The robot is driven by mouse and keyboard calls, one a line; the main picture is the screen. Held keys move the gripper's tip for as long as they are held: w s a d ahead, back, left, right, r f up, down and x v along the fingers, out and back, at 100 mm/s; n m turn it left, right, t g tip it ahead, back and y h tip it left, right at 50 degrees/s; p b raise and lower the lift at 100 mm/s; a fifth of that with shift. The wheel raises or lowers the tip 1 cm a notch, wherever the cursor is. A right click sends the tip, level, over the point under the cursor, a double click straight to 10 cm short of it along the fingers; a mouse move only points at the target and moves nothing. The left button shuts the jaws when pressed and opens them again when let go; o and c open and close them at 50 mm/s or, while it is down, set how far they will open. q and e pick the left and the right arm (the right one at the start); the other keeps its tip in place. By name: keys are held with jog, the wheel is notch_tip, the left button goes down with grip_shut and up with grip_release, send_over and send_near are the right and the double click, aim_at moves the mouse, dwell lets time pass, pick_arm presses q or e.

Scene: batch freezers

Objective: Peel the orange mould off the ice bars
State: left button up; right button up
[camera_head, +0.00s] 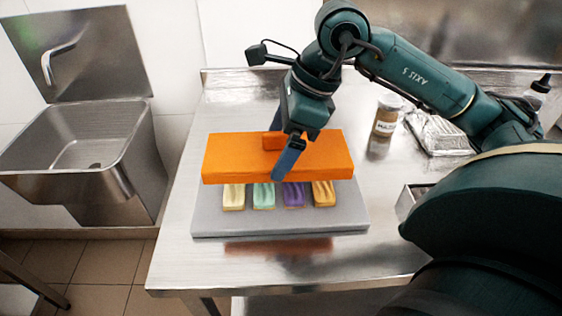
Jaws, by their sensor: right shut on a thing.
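The orange mould (230,158) is a long block with a raised grip on top. My right gripper (283,165) is shut on that grip. The mould is above a grey slab (215,220), and its shadowed reflection shows on the table in front. Several ice bars lie in a row on the slab, just below the mould's front edge: a pale yellow one (234,196), a mint green one (264,196), a purple one (294,195) and a golden orange one (323,194). Their far ends are hidden by the mould. My left gripper is not in view.
The slab lies on a steel table (200,260) with clear room at the front. A labelled jar (387,117), a foil-like packet (437,134), a dark-capped bottle (539,88) and a small metal container (408,200) are at right. A sink (75,150) stands at left.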

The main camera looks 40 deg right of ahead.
jog(key=shift+r, duration=0.85)
jog(key=shift+r, duration=0.1)
jog(key=shift+r, duration=0.1)
jog(key=shift+r+p, duration=1.15)
jog(key=shift+r, duration=0.25)
jog(key=shift+r, duration=0.2)
jog(key=shift+r+p, duration=2.1)
jog(key=shift+r, duration=0.3)
